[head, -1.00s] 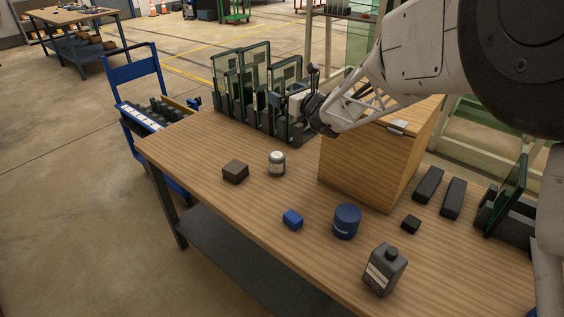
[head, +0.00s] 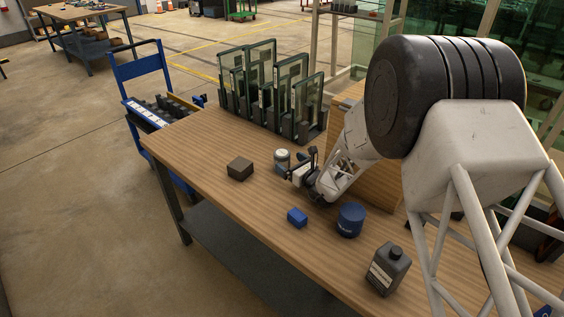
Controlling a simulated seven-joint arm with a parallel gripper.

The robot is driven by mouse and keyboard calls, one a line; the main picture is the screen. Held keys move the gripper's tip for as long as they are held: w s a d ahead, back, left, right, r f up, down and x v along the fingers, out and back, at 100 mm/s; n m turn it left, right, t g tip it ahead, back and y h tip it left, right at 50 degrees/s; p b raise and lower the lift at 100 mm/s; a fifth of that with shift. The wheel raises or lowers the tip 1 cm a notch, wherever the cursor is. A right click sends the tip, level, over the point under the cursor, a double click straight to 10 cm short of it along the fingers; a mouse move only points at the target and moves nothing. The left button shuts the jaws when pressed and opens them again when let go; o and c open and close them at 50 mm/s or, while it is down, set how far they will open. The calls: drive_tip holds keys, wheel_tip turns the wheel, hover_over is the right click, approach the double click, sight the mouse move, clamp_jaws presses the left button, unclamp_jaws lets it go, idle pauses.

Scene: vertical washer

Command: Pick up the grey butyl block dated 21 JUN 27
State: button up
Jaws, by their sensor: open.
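A dark grey-brown block (head: 239,168) lies on the wooden table, left of the jar; no date can be read on it. A small blue block (head: 297,217) lies nearer the front edge. My gripper (head: 298,169) is open and empty, low over the table just right of the small jar (head: 282,158), partly overlapping it in view. It is right of the dark block and behind the blue block. Whether it touches the jar cannot be told. My arm hides the right part of the table.
A blue tin (head: 350,219) and a dark bottle (head: 388,270) stand near the front edge. A rack of glass panes (head: 268,95) stands at the back. A wooden box (head: 380,180) is mostly behind my arm. The left table end (head: 180,145) is clear.

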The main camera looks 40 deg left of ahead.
sight(282, 156)
drive_tip(key=shift+a, duration=0.1)
idle(0.3)
drive_tip(key=shift+w+a, duration=0.2)
drive_tip(key=shift+a, duration=1)
drive_tip(key=shift+w+a, duration=0.2)
drive_tip(key=shift+a, duration=1)
drive_tip(key=c, duration=1.2)
drive_tip(key=shift+r, duration=0.1)
drive_tip(key=shift+o, duration=0.2)
drive_tip(key=shift+r, duration=4.95)
